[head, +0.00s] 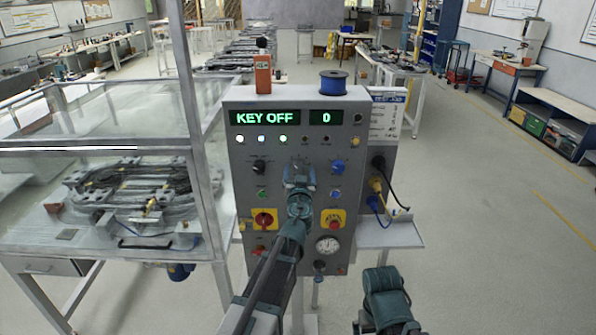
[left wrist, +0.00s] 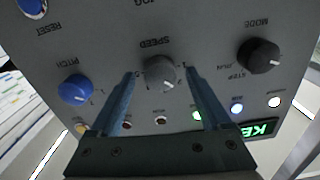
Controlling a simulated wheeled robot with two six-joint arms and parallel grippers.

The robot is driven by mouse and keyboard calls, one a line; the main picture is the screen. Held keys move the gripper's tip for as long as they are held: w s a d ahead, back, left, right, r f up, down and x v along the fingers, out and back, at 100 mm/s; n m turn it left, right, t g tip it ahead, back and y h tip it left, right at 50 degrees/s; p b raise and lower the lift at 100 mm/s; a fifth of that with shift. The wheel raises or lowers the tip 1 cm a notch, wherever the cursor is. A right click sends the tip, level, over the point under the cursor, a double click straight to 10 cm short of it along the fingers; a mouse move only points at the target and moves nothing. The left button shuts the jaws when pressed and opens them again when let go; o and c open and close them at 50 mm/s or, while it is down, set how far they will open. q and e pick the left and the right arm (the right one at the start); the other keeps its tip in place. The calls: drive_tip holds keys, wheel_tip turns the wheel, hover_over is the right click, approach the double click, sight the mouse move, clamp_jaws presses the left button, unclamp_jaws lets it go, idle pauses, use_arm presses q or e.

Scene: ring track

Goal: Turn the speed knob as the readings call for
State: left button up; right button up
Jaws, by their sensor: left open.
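The grey speed knob (left wrist: 160,72) sits on the panel, labelled SPEED upside down in the left wrist view. My left gripper (left wrist: 162,78) is open, with one finger on each side of the knob. I see gaps between fingers and knob; I cannot tell how deep the fingertips reach. In the head view my left gripper (head: 298,172) covers the knob. The control panel (head: 240,150) has a green display (head: 265,118) reading KEY OFF and a second display (head: 326,117) reading 0.
The black mode knob (head: 258,167) and blue pitch knob (head: 337,166) flank the speed knob. A clear-walled enclosure (head: 205,180) stands close at left.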

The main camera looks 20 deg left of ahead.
use_arm(q)
drive_tip(key=shift+c, duration=0.3)
clamp_jaws()
drive_tip(key=shift+m, duration=0.3)
drive_tip(key=m, duration=0.3)
drive_tip(key=shift+m, duration=0.3)
drive_tip(key=m, duration=0.4)
drive_tip(key=shift+m, duration=0.3)
drive_tip(key=m, duration=0.4)
drive_tip(key=shift+m, duration=0.3)
drive_tip(key=shift+f+m, duration=0.1)
drive_tip(key=shift+m, duration=2.1)
